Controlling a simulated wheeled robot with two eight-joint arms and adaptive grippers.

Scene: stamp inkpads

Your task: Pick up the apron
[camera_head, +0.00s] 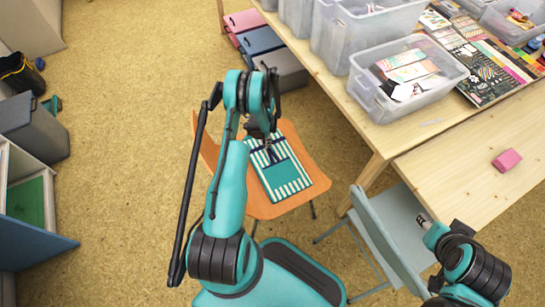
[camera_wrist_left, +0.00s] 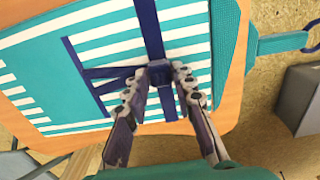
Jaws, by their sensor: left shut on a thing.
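The apron (camera_head: 283,176) lies on the seat of an orange chair (camera_head: 311,160). It is teal and white striped with a plain teal pocket and navy straps. My left gripper (camera_head: 268,143) reaches down over the apron's upper part. In the left wrist view the gripper (camera_wrist_left: 161,72) is shut on the apron (camera_wrist_left: 110,45) at a navy strap, and the apron still appears to rest on the seat.
A wooden table (camera_head: 440,148) stands at the right with clear plastic bins (camera_head: 405,105), craft papers and a pink block (camera_head: 507,160). A grey chair (camera_head: 393,232) stands by the table. Colored boxes (camera_head: 262,42) lie on the floor behind. The floor left of the orange chair is clear.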

